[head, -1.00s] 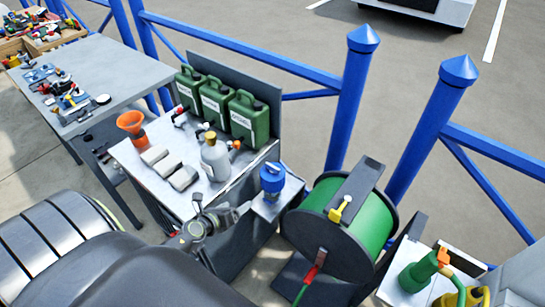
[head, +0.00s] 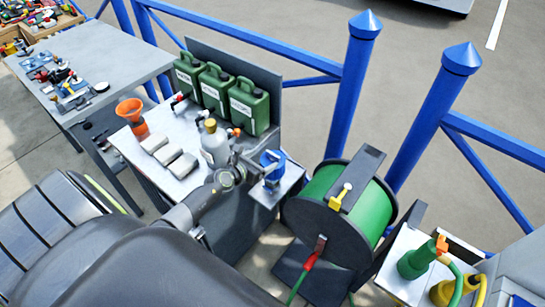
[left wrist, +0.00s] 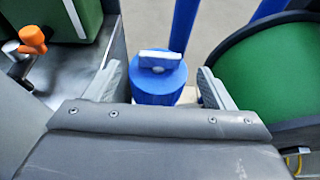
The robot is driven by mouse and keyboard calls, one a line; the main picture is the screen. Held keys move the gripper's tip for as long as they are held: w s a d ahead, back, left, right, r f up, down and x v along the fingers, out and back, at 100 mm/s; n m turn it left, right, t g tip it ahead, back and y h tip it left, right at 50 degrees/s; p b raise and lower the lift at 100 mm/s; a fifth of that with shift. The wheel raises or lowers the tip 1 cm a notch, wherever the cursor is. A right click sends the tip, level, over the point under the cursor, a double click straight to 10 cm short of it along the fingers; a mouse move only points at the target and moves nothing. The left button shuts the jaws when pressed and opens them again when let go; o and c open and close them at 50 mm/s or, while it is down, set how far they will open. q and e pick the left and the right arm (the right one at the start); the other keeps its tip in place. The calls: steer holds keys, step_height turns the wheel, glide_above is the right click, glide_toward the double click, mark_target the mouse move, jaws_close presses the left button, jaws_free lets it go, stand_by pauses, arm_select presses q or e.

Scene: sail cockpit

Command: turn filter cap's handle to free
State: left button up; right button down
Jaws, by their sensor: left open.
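The blue filter cap (left wrist: 157,90) shows in the left wrist view with a pale bar-shaped handle (left wrist: 160,59) on top, lying roughly crosswise in the picture. In the head view the blue filter (head: 273,158) stands upright on a small grey shelf (head: 291,178) beside the workbench. My left gripper (head: 265,168) is open at the filter, with the arm coming in from the left. In the left wrist view its fingers (left wrist: 160,84) stand one on each side of the cap, with gaps visible. My right gripper is not in view.
A grey bottle (head: 214,146), green canisters (head: 248,103) and an orange funnel (head: 130,110) stand on the bench left of the filter. A green hose reel (head: 338,210) is close on the right. Blue railing posts (head: 352,85) rise behind.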

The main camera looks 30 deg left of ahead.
mark_target(272, 154)
arm_select(q)
steer(key=b+x, duration=0.2)
steer(key=x, duration=0.5)
steer(key=shift+b, duration=0.3)
steer(key=shift+c, duration=0.5)
